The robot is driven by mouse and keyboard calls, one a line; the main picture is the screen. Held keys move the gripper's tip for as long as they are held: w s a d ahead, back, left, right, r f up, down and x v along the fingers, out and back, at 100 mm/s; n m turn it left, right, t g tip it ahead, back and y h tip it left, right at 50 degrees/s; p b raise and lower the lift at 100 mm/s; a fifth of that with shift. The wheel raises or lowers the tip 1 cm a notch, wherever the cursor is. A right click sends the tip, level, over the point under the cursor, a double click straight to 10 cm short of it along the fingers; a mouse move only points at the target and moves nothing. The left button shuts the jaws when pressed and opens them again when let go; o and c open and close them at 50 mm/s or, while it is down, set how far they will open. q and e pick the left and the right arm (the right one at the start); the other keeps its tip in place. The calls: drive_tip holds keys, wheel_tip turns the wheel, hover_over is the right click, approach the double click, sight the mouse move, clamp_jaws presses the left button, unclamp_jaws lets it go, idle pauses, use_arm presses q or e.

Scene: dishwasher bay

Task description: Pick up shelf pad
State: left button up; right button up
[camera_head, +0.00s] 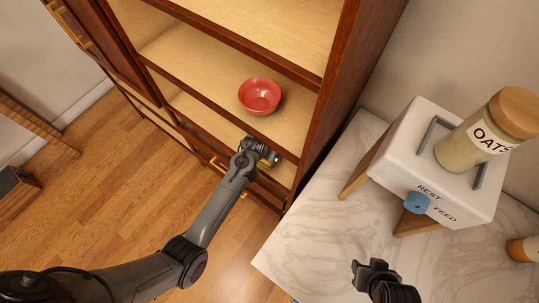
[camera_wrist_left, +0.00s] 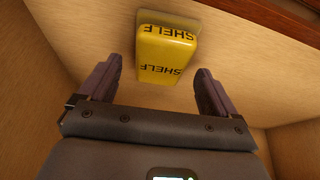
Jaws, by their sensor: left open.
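The shelf pad (camera_wrist_left: 166,54) is a yellow block with "SHELF" printed on two faces. In the left wrist view it sits on the pale shelf surface, between and just beyond my left gripper's fingers (camera_wrist_left: 157,88). The fingers are spread apart, with a gap to the pad on each side. In the head view my left gripper (camera_head: 262,152) reaches into the cabinet's lower shelf, and the arm mostly hides the pad there. My right gripper (camera_head: 375,267) is above the marble counter at the bottom right; its jaw opening is too small to judge.
A red bowl (camera_head: 259,96) stands on the cabinet shelf above my left gripper. The wooden cabinet's side panel (camera_head: 335,90) bounds the shelf on the right. On the marble counter (camera_head: 310,240) stands a white box (camera_head: 412,150) bearing an oats jar (camera_head: 480,137).

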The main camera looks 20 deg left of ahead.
use_arm(q)
drive_tip(key=shift+f, duration=0.5)
use_arm(e)
drive_tip(key=shift+f, duration=0.1)
use_arm(q)
drive_tip(key=shift+f, duration=0.1)
use_arm(e)
drive_tip(key=shift+s, duration=0.1)
use_arm(q)
drive_tip(key=c, duration=1.1)
drive_tip(key=shift+c, duration=0.3)
drive_tip(key=shift+r, duration=0.6)
drive_tip(key=shift+s+r, duration=0.2)
use_arm(e)
drive_tip(key=shift+r+p, duration=0.75)
use_arm(q)
drive_tip(key=s+a, duration=0.1)
drive_tip(key=s, duration=0.7)
drive_tip(key=s+a, duration=0.2)
drive_tip(key=s, duration=0.7)
drive_tip(key=shift+s+a, duration=0.15)
drive_tip(key=shift+a, duration=0.15)
